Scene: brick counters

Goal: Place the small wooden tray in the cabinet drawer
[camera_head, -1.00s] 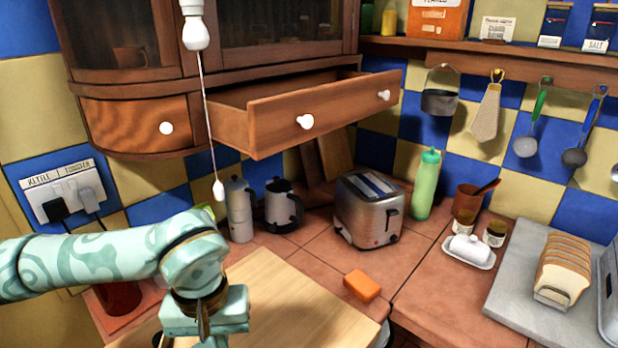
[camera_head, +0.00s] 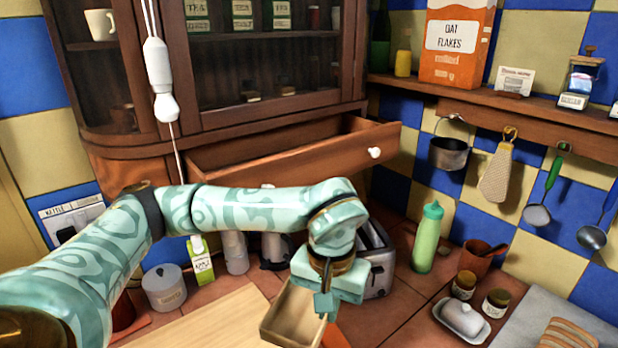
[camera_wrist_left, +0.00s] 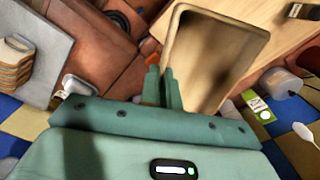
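The small wooden tray (camera_head: 283,318) hangs tilted from my left gripper (camera_head: 326,302) over the counter, below and in front of the drawer. The left wrist view shows the tray (camera_wrist_left: 212,62) with my left gripper's fingers (camera_wrist_left: 163,85) closed on its near side wall. The wooden cabinet drawer (camera_head: 310,165) is pulled out under the glass-fronted cabinet (camera_head: 262,128). Part of its inside shows. My right gripper is in neither current view.
A toaster (camera_head: 375,262) stands just behind my gripper. A green bottle (camera_head: 427,238) is to its right. A white-handled pull cord (camera_head: 158,78) hangs before the cabinet at left. A light wooden board (camera_head: 215,322) lies below. A pan and utensils hang at right.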

